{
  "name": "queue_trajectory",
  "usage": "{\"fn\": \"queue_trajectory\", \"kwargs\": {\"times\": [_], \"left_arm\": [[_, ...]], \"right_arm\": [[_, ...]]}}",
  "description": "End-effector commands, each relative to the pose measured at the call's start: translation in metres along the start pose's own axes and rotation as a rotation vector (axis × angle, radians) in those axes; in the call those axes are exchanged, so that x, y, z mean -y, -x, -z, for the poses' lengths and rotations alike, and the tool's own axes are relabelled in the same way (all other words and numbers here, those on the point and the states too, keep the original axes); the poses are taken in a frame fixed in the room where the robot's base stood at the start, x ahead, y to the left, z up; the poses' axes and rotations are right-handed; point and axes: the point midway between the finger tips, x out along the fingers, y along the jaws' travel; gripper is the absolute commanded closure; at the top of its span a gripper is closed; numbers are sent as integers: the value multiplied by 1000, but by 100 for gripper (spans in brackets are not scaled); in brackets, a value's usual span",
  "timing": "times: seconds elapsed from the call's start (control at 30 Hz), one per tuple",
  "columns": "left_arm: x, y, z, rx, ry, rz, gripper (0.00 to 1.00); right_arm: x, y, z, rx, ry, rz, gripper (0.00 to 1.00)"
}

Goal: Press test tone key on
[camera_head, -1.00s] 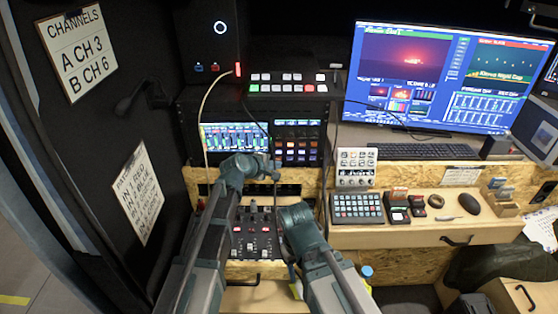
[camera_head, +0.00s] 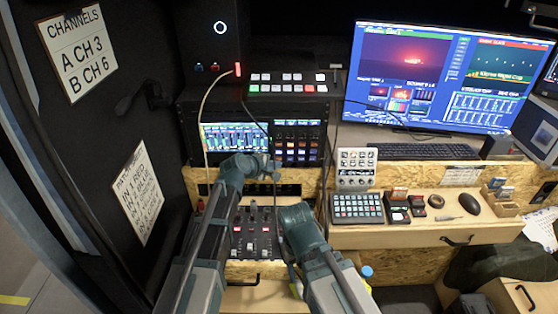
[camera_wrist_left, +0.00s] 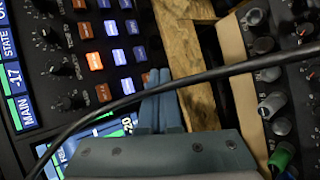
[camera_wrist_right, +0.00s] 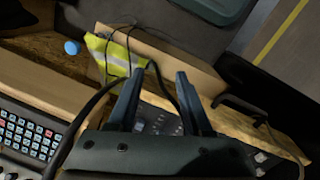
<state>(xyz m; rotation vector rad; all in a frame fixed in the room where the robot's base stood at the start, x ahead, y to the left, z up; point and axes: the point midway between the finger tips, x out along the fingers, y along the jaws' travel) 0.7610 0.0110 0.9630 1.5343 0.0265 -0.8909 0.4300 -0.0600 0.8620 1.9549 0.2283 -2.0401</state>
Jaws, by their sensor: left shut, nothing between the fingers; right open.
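A rack panel (camera_head: 297,145) carries rows of lit orange and blue keys, right of a screen with green meters. No test tone label is readable, so I cannot tell which key it is. My left gripper (camera_head: 272,169) is at the panel's lower edge, shut and empty. In the left wrist view the closed fingers (camera_wrist_left: 158,78) are beside the orange and blue keys (camera_wrist_left: 106,45). A black cable crosses in front of the fingers; contact with a key cannot be told. My right gripper (camera_wrist_right: 157,84) is open and empty, low near the mixer.
A mixer (camera_head: 254,240) with knobs is below the rack. A keypad (camera_head: 357,208) and a small knob box (camera_head: 356,167) stand on the desk to the right. A switcher (camera_head: 289,83) with lit buttons sits above. Loose cables hang before the rack.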

Motion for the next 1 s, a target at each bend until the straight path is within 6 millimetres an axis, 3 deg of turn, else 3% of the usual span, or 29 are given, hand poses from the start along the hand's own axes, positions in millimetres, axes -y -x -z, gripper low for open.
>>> {"fn": "queue_trajectory", "kwargs": {"times": [1.0], "left_arm": [[-5, -6, 5, 0, 0, 0, 100]], "right_arm": [[0, 0, 0, 0, 0, 0, 50]]}}
